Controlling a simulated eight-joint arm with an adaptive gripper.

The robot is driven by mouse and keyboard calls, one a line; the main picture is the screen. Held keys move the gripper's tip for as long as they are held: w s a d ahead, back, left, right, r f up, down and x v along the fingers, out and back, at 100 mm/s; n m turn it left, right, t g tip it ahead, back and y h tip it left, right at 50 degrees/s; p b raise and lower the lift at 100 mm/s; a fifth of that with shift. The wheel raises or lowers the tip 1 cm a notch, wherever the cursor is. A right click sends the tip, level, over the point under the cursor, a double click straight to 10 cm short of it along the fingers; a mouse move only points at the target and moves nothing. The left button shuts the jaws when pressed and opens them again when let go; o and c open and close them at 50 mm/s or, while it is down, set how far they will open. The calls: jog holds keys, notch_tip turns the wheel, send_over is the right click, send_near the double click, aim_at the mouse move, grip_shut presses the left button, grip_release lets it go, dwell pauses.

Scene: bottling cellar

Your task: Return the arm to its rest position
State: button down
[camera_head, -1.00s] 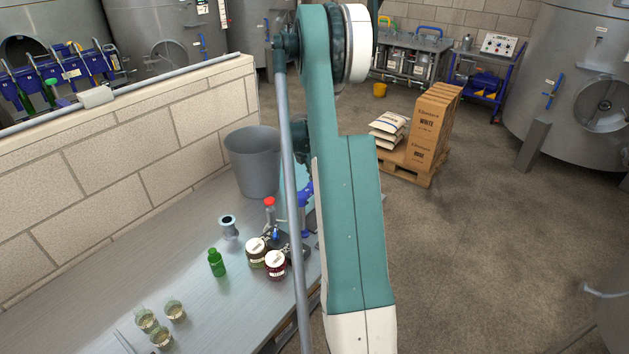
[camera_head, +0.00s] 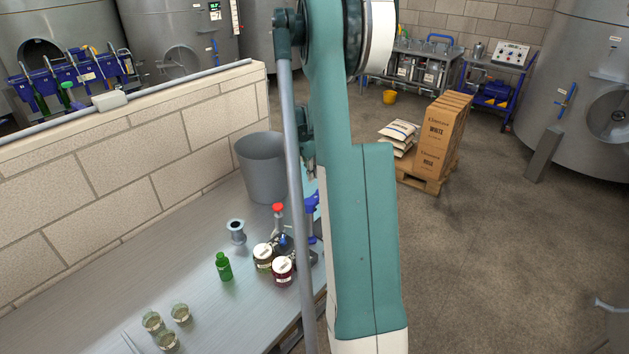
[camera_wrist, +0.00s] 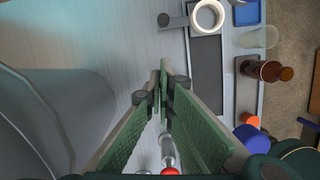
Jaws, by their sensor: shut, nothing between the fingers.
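My gripper shows in the wrist view (camera_wrist: 163,82), its two green fingers closed together with nothing between them. It points down over the metal bench (camera_head: 150,265), and the gap to the bench cannot be told. A grey bin (camera_wrist: 65,95) stands to the left of the fingers there. In the head view my teal arm fills the middle and hides the fingers. The same grey bin (camera_head: 262,170) stands at the back of the bench, just left of my arm.
Two labelled jars (camera_head: 283,270), a green bottle (camera_head: 223,267), a grey flanged piece (camera_head: 236,231) and several glasses (camera_head: 168,340) stand on the bench. A block wall (camera_head: 120,165) runs behind it. Stacked boxes (camera_head: 442,132) stand on a pallet. Floor to the right is open.

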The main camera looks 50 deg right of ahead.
jog(key=shift+a+r, duration=0.1)
jog(key=shift+r, duration=0.35)
jog(key=shift+a, duration=0.1)
dwell(0.4)
jog(key=a+r+m+t, duration=0.1)
jog(key=a+r+m, duration=0.1)
jog(key=a+r, duration=0.65)
jog(key=a+r+m+t, duration=0.1)
jog(key=a+r+m, duration=0.2)
jog(key=a, duration=1)
jog(key=a+r+m+t, duration=0.2)
jog(key=a+r, duration=0.3)
jog(key=a, duration=0.5)
jog(key=s+a+m+t+y, duration=0.1)
jog(key=s+a+m, duration=0.2)
jog(key=s+a, duration=0.3)
jog(key=s+a+m+t+y, duration=0.1)
jog(key=s+a+m, duration=0.2)
jog(key=s+a, duration=0.4)
jog(key=s+a+m+t, duration=0.1)
jog(key=s+a+m, duration=0.2)
jog(key=s+a, duration=0.4)
jog(key=shift+s+a+t+y, duration=0.15)
jog(key=shift+a+t+y, duration=0.2)
jog(key=shift+a, duration=4.4)
